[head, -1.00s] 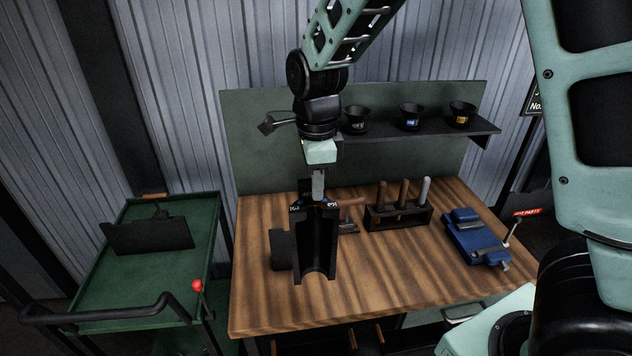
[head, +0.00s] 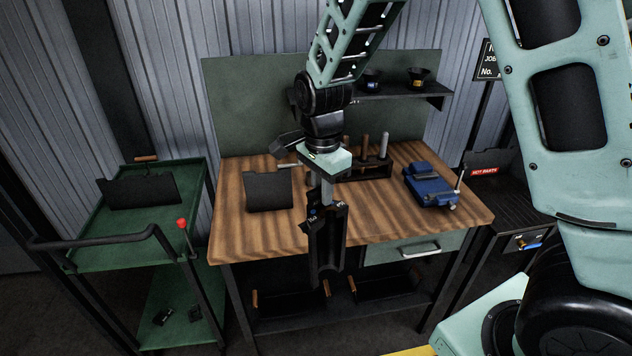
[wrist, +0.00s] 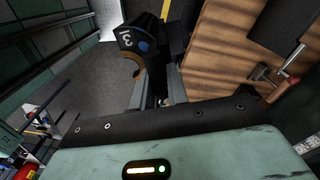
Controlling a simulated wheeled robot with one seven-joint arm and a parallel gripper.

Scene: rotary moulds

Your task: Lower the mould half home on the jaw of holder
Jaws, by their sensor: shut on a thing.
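The mould half (head: 326,240) is a dark, tall half-shell with a hollow channel. It hangs upright in the head view, in front of the workbench's front edge. My gripper (head: 325,197) is shut on its top end from above. In the wrist view the mould half's end (wrist: 140,45) shows a white mark and a blue spot between the gripper fingers (wrist: 155,85). I cannot make out the holder or its jaw in these frames.
The wooden workbench (head: 240,225) carries a dark plate (head: 269,191), a tool rack (head: 372,166) and a blue vice (head: 431,187). A green trolley (head: 100,240) stands left. A dark stand with a "HOT PARTS" label (head: 484,171) is at the right. Floor in front is clear.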

